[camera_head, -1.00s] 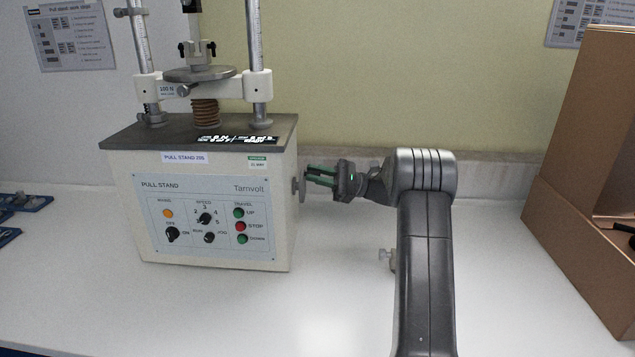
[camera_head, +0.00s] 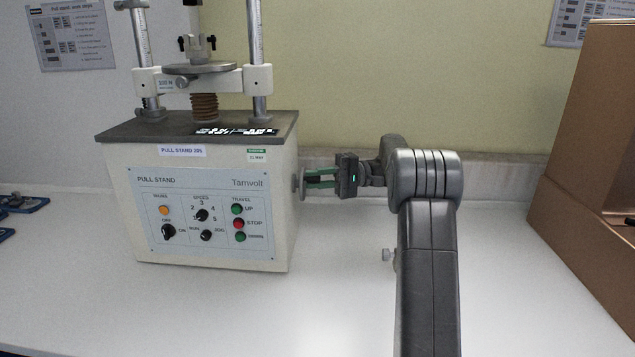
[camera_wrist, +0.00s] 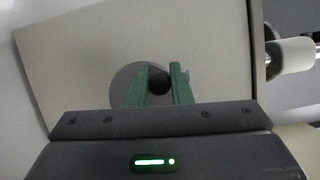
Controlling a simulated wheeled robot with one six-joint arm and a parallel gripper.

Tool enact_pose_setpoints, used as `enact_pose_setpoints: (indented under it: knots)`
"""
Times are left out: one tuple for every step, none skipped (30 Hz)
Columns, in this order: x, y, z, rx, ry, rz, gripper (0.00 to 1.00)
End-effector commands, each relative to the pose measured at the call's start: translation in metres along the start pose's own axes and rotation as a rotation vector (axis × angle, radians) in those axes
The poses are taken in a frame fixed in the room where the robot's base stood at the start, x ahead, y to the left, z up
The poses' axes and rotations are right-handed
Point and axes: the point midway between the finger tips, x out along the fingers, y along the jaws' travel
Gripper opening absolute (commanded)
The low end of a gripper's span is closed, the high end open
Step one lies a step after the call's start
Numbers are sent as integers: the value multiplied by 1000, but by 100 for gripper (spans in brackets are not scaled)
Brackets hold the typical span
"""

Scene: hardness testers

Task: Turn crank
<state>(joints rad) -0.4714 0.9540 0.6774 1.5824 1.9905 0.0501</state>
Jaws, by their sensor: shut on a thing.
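The pull stand (camera_head: 200,190) is a cream box with a grey top and a front control panel. On its right side sits the crank, a round grey disc (camera_head: 302,184) seen nearly edge-on. In the wrist view the crank disc (camera_wrist: 122,82) faces the camera, with a dark round knob (camera_wrist: 159,80) on it. My gripper (camera_head: 308,180) reaches in from the right, its green fingers at the disc. In the wrist view my gripper (camera_wrist: 160,84) has its fingers on both sides of the dark knob, shut on it. The fingers hide part of the disc.
A brown box (camera_head: 590,180) stands at the right. Blue items (camera_head: 25,201) lie at the far left. The white bench (camera_head: 330,290) in front of the stand is clear.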

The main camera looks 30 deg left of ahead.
Motion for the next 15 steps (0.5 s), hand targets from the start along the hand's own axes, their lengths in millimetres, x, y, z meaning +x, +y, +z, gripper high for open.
enact_pose_setpoints:
  knots:
    - [0, 5, 1, -41, -1, 20, 0]
    - [1, 6, 2, -67, -1, 30, 0]
    - [1, 7, 2, -102, 0, 44, 0]
    - [1, 8, 3, -128, 0, 56, 0]
    - [2, 8, 3, -155, 0, 66, 0]
    - [2, 9, 4, -190, 0, 80, 0]
    - [2, 10, 4, -217, 1, 91, 0]
    - [2, 11, 5, -243, 1, 102, 0]
    - [3, 12, 5, -279, 1, 116, 0]
    - [3, 13, 6, -305, 1, 127, 0]
    - [3, 14, 6, -331, 1, 138, 0]
    - [3, 16, 7, -366, 1, 152, 0]
    - [3, 17, 7, -392, 1, 163, 0]
    - [3, 18, 7, -418, 2, 174, 0]
    - [4, 19, 8, -454, 2, 187, 0]
